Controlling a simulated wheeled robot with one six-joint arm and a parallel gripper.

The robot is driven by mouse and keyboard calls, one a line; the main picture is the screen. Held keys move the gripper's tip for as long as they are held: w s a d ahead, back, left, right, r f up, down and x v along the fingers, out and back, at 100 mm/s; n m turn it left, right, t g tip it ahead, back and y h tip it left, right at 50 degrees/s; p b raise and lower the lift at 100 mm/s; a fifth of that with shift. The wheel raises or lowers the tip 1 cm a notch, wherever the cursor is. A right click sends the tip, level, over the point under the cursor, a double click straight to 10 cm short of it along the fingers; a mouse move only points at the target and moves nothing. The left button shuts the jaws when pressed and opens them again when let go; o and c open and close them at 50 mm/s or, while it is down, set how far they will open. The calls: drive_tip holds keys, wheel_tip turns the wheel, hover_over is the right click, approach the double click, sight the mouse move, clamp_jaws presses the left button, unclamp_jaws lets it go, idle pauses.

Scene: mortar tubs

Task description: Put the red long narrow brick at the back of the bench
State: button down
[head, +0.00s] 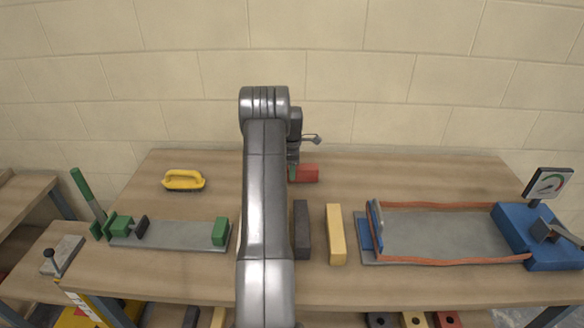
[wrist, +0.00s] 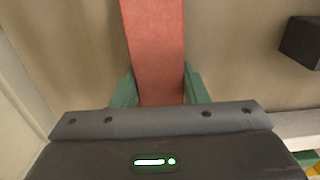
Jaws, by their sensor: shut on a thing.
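The red long narrow brick (head: 308,173) is at the back of the bench (head: 400,170), a little right of the middle, near the block wall. In the wrist view the red brick (wrist: 155,45) runs up from between the two green fingers of my gripper (wrist: 155,90). My gripper (head: 293,172) is shut on the red brick. The brick's left end is hidden by the gripper and arm in the head view. Whether its underside touches the bench top, I cannot tell.
A dark brick (head: 301,230) and a yellow brick (head: 336,234) lie nearer the front. A yellow-handled brush (head: 183,181) lies back left. A green-clamped grey rig (head: 175,236) is left; a blue gauge press (head: 545,240) is right. The back right is clear.

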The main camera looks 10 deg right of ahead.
drive_tip(key=shift+f, duration=0.35)
idle(0.6)
drive_tip(key=c, duration=0.9)
unclamp_jaws()
drive_tip(key=shift+o, duration=0.7)
drive_tip(key=shift+f, duration=0.15)
drive_tip(key=shift+b, duration=0.3)
wheel_tip(320, 180, up, 14)
drive_tip(key=b, duration=0.1)
drive_tip(key=shift+f, duration=0.1)
